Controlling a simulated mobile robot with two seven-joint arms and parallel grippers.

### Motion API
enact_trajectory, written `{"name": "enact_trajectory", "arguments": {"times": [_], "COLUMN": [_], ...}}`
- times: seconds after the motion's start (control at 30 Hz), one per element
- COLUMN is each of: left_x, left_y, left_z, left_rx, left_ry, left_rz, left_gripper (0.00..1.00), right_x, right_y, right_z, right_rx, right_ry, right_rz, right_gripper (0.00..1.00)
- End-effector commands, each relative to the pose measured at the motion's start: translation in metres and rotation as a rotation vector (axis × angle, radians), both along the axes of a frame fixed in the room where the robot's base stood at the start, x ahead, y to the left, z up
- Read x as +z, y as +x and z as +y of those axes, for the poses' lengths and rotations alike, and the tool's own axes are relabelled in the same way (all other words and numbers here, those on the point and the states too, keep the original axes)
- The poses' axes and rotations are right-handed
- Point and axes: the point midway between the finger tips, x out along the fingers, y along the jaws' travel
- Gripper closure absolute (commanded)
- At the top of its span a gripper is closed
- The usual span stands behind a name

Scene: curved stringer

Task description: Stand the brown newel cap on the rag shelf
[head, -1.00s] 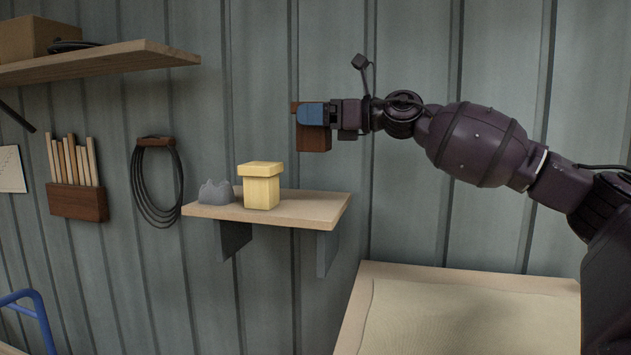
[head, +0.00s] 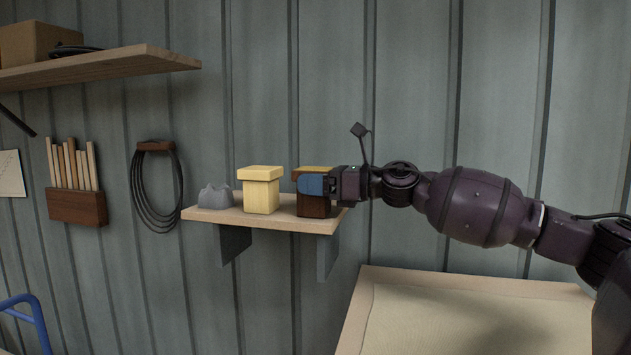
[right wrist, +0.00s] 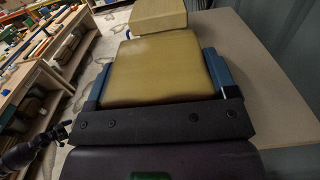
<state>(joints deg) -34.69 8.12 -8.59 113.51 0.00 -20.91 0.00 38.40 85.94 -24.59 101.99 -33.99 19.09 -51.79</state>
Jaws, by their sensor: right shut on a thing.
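The brown newel cap (head: 314,208) is upright at the right end of the rag shelf (head: 240,220). Its base appears at the board's level; I cannot tell whether it bears on it. My right gripper (head: 311,185) is shut on the cap, coming in from the right, its blue fingers hiding part of it. In the right wrist view the cap's top (right wrist: 158,70) fills the space between the blue fingers (right wrist: 160,82).
A pale yellow newel cap (head: 261,190) stands just left of the brown one, with a narrow gap. A grey rag (head: 215,196) lies at the shelf's left end. A higher shelf (head: 100,66) is at upper left. A wood-framed surface (head: 470,310) is below right.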

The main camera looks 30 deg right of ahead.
Motion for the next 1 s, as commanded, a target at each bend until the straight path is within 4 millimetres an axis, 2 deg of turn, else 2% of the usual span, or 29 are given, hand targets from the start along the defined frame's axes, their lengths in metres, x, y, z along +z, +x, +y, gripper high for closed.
{"name": "enact_trajectory", "arguments": {"times": [0.37, 0.4, 0.53, 0.87, 1.0], "left_x": [-0.003, -0.0025, -0.0016, 0.0027, -0.0045], "left_y": [0.0004, 0.0006, 0.0008, 0.0009, 0.001], "left_z": [-0.0003, -0.0003, -0.0004, -0.0004, -0.0003], "left_rx": [0.0, 0.0, 0.0, 0.0, 0.0], "left_ry": [-0.001, 0.0, 0.0, 0.0, 0.0], "left_rz": [-0.001, -0.002, -0.002, -0.003, -0.003], "left_gripper": [0.0, 0.0, 0.0, 0.0, 0.0], "right_x": [-0.0027, -0.003, -0.0022, 0.002, -0.0019], "right_y": [-0.0001, -0.0001, -0.0001, 0.0, -0.0073], "right_z": [-0.0001, -0.0001, 0.0, -0.0001, -0.0079], "right_rx": [0.0, 0.0, 0.0, 0.0, -0.003], "right_ry": [0.0, 0.0, 0.0, 0.0, 0.001], "right_rz": [-0.003, -0.001, -0.001, -0.001, 0.001], "right_gripper": [0.5, 0.18, 0.0, 0.0, 0.0]}}
